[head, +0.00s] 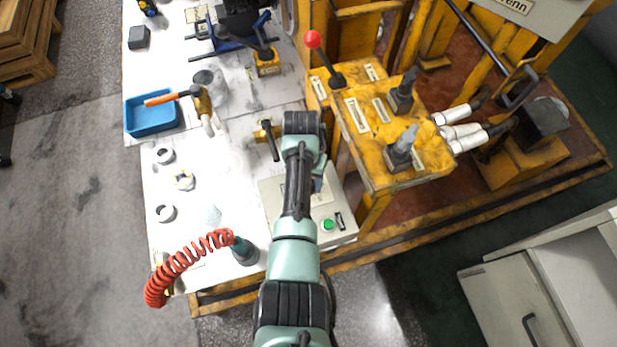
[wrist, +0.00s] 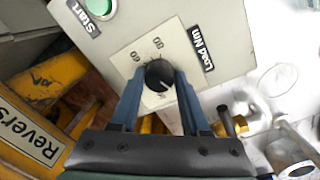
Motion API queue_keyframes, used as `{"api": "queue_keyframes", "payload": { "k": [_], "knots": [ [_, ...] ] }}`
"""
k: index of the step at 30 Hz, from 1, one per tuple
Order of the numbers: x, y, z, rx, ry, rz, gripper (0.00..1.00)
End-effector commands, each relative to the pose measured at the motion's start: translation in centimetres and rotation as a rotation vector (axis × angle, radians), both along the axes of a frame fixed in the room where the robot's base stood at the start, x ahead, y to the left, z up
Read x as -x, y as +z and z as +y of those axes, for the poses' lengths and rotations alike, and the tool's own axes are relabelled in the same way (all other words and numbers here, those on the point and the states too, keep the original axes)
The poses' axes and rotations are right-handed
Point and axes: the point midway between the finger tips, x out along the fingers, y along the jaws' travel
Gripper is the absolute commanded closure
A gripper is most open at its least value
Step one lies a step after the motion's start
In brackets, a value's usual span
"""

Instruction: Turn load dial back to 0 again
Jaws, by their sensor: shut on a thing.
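The black load dial (wrist: 159,73) sits on a pale scale plate on the control box (wrist: 222,18), by a "Load Nm" label. My gripper (wrist: 160,82) has its two blue fingers on either side of the dial and is shut on it. A small light mark shows on the dial, but its exact setting is too small to read. Part of the scale is hidden by the fingers. In the head view the control box (head: 346,236) stands at the table's edge; my arm hides the dial there.
The green start button (head: 328,224) is on the same box, also in the wrist view (wrist: 103,8). A yellow lever stand (head: 425,170) rises close on the right. A red coiled hose (head: 185,262), a blue tray (head: 135,128) and white rings (head: 164,213) lie left.

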Motion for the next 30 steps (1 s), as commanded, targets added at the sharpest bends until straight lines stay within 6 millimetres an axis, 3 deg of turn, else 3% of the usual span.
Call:
{"api": "queue_keyframes", "payload": {
  "k": [10,27,28,30],
  "knots": [
    [-0.01,0.09,-0.01,0.000,0.146,-0.001,1.00],
    [-0.03,0.07,-0.01,0.001,0.174,-0.001,1.00],
    [-0.03,0.07,-0.01,0.001,0.174,-0.001,0.49],
    [-0.03,0.06,0.00,0.001,0.174,-0.001,0.36]
  ]
}}
